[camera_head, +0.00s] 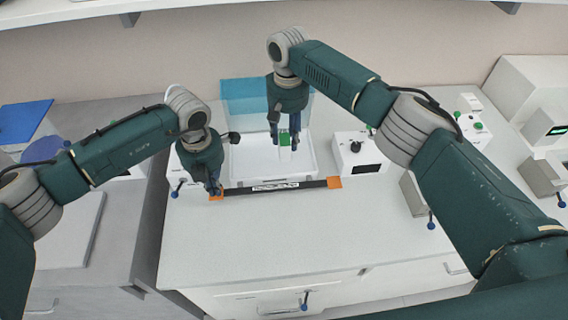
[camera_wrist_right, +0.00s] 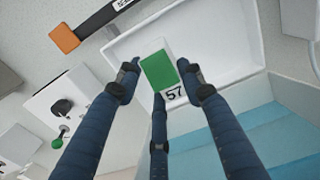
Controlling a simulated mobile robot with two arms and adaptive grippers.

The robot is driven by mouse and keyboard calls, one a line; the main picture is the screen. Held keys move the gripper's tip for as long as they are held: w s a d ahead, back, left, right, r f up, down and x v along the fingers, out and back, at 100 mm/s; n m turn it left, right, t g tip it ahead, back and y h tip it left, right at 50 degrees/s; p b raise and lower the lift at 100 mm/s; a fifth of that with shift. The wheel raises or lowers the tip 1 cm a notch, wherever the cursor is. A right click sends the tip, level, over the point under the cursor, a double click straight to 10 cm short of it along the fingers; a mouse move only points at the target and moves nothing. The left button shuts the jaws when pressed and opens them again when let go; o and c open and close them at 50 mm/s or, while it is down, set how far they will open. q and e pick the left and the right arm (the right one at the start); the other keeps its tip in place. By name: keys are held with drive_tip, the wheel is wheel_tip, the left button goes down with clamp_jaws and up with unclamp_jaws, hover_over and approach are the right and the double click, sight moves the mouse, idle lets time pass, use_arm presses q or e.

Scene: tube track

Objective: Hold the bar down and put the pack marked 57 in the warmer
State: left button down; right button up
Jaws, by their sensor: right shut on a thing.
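The pack marked 57 (camera_wrist_right: 158,68) is white with a green face and is held between the fingers of my right gripper (camera_wrist_right: 156,78). In the head view the pack (camera_head: 284,141) is over the open white basin of the warmer (camera_head: 240,165); whether it touches the floor of the basin is unclear. The warmer's clear blue lid (camera_head: 245,92) stands open behind it. The dark bar (camera_head: 240,190), with orange ends and a white label, lies along the warmer's front. My left gripper (camera_head: 215,190) has its fingertips together at the bar's left orange end, apparently touching it.
A white box with a black knob (camera_head: 355,147) stands right of the warmer, and another unit with a blue-tipped lever (camera_head: 430,225) is further right. A blue panel (camera_head: 24,115) is at the far left. The counter in front of the bar (camera_head: 270,235) is clear.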

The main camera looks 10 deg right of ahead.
drive_tip(key=shift+f, duration=0.35)
drive_tip(key=shift+f, duration=1.75)
drive_tip(key=shift+f, duration=0.45)
drive_tip(key=o, duration=1.3)
drive_tip(key=shift+c, duration=0.2)
